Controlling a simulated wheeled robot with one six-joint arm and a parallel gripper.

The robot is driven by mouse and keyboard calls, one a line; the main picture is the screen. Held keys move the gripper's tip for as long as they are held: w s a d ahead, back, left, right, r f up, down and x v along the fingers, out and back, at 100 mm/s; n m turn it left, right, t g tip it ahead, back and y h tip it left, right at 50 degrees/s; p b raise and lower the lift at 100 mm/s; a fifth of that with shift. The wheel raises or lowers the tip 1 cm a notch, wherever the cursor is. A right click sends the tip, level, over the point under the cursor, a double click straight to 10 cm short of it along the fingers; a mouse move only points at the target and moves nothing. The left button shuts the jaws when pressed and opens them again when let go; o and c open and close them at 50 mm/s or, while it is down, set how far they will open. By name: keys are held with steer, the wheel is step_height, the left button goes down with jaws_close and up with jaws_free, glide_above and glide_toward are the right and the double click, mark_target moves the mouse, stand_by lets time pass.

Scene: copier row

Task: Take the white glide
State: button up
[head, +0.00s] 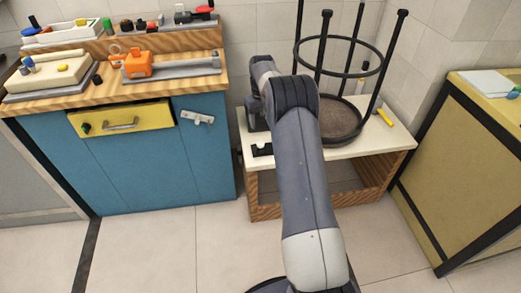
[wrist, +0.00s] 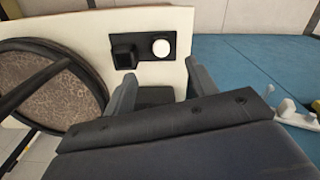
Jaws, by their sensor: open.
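The white glide (wrist: 161,47) shows in the wrist view as a round white disc in the right part of a small black holder (wrist: 143,46). A black block sits in the holder's left part. The holder lies on the pale top of a low table (wrist: 185,20). My gripper (wrist: 163,84) is open and empty, its two fingers apart on the near side of the holder. The fingers do not touch the glide. In the head view, the holder (head: 262,150) shows at the table's front left, but I cannot make out the glide there.
An upturned black stool (head: 327,125) stands on the table, close to my arm. A yellow-handled tool (head: 384,117) lies at the right. A blue cabinet (head: 150,170) with a cluttered wooden top stands at the left. A yellow cabinet (head: 460,170) stands at the right.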

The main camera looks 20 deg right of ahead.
steer(key=f, duration=0.4)
steer(key=f+b, duration=0.1)
steer(key=f, duration=0.1)
steer(key=shift+w+d+f, duration=0.15)
steer(key=shift+w, duration=0.15)
steer(key=f, duration=0.4)
steer(key=f+b, duration=0.1)
steer(key=shift+w+f, duration=0.25)
steer(key=shift+f, duration=0.15)
steer(key=c, duration=1)
step_height(320, 180, up, 11)
steer(key=p, duration=0.2)
step_height(320, 180, up, 6)
steer(key=p, duration=0.6)
glide_above(261, 144)
steer(key=shift+w, duration=0.1)
